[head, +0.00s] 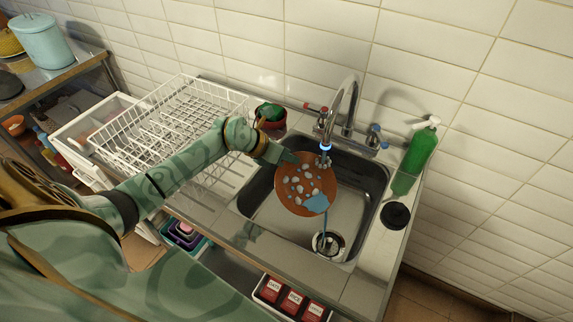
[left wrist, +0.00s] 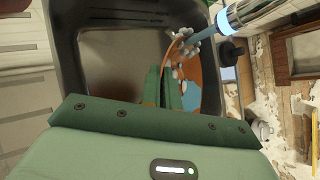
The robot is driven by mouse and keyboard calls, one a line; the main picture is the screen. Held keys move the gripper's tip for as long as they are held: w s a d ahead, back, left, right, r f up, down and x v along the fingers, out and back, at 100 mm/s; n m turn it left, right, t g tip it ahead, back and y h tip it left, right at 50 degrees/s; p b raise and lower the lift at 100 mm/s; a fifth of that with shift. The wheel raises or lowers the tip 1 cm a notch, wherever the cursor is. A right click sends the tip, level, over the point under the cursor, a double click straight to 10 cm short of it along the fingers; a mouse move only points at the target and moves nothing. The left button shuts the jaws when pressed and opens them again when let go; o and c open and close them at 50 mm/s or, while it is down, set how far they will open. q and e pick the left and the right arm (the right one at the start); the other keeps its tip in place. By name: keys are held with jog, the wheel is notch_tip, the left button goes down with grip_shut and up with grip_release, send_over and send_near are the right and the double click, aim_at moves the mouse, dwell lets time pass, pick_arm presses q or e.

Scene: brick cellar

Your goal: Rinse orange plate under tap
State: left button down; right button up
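The orange plate (head: 287,197) is held tilted over the sink basin (head: 262,207), with several whitish foam clumps and a blue wet patch on its face. My left gripper (head: 287,158) is shut on the plate's upper left rim. In the left wrist view the fingers (left wrist: 162,88) close on the edge of the orange plate (left wrist: 212,78). The tap (head: 347,92) is running; its blue stream meets the plate, and water runs off its lower edge toward the drain (head: 328,243). My right gripper is not in view.
A white wire dish rack (head: 170,115) stands left of the sink. A small red pot with a green plant (head: 270,113) sits behind my left wrist. A green soap bottle (head: 418,150) and a round black item (head: 396,215) stand at the sink's right edge.

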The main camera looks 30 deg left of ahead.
pick_arm(q)
jog(key=w+b, duration=0.5)
jog(key=w, duration=0.3)
jog(key=shift+w+a+f+b, duration=0.2)
jog(key=shift+w+b, duration=0.05)
jog(key=shift+b, duration=0.15)
jog(key=s+p, duration=0.6)
jog(key=s, duration=0.1)
jog(key=s+p, duration=0.3)
jog(key=shift+s+d+r, duration=0.2)
jog(key=shift+d, duration=0.1)
jog(key=shift+s+f+p, duration=0.1)
jog(key=shift+s+p, duration=0.25)
notch_tip(320, 180, up, 12)
jog(key=p, duration=1.1)
